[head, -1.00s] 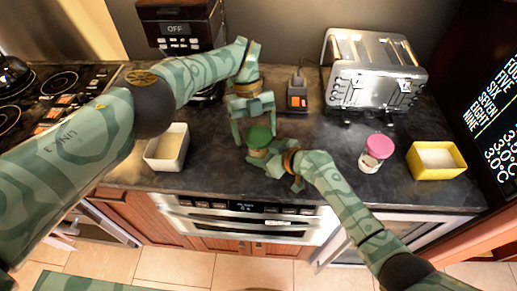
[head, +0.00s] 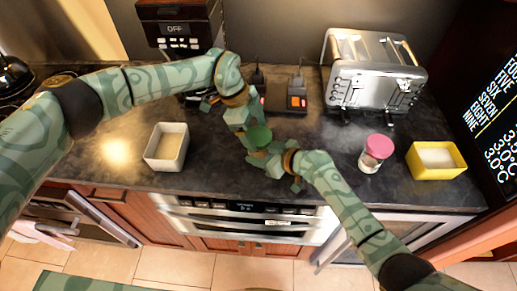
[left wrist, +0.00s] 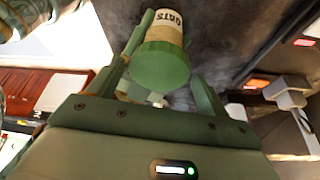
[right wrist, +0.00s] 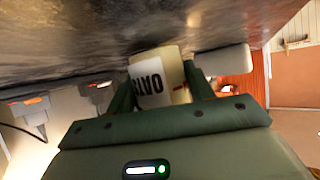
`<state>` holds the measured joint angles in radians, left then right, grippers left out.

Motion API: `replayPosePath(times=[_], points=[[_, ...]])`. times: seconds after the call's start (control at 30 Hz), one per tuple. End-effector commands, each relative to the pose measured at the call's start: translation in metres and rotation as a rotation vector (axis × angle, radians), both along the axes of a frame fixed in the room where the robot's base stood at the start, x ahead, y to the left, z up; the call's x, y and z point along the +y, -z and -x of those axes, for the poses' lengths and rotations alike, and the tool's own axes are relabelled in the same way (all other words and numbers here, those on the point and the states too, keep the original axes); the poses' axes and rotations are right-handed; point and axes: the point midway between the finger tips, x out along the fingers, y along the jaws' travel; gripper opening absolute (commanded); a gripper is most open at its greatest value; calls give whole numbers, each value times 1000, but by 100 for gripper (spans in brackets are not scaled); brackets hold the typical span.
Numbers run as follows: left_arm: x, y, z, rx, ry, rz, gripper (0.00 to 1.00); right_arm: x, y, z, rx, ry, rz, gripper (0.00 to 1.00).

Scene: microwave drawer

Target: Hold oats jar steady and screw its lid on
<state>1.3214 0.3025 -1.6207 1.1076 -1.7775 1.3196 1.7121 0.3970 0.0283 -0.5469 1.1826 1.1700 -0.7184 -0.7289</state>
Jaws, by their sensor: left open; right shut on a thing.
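The oats jar (right wrist: 152,82) stands on the dark counter at the middle front, its label reading OATS. My right gripper (head: 270,158) is shut on the jar's body from the right. The green lid (head: 258,137) sits on top of the jar; it and the jar's label also show in the left wrist view (left wrist: 160,65). I cannot tell how tightly the lid is seated. My left gripper (head: 250,136) is open and tilted at the lid, with a finger on either side of it in the left wrist view. The jar's lower part is mostly hidden in the head view.
A white square bowl (head: 167,147) stands to the left. A pink-lidded jar (head: 376,153) and a yellow box (head: 436,160) stand to the right. A chrome toaster (head: 373,72) and a black device with an orange switch (head: 285,98) are behind. The oven front lies below the counter edge.

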Motion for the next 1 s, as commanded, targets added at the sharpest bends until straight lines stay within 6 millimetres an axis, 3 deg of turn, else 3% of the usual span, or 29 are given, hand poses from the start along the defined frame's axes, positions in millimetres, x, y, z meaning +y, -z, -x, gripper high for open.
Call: replayPosePath(times=[0.6,0.87,1.0], points=[[0,0,0,-1,-570,0,78,0,-1,0,-1,0,-1,12],[-1,-1,-1,-1,-600,2,77,2,-1,1,-1,-2,-2,12],[-1,-1,-1,-2,-601,3,38,2,0,1,0,-4,-1,11]])
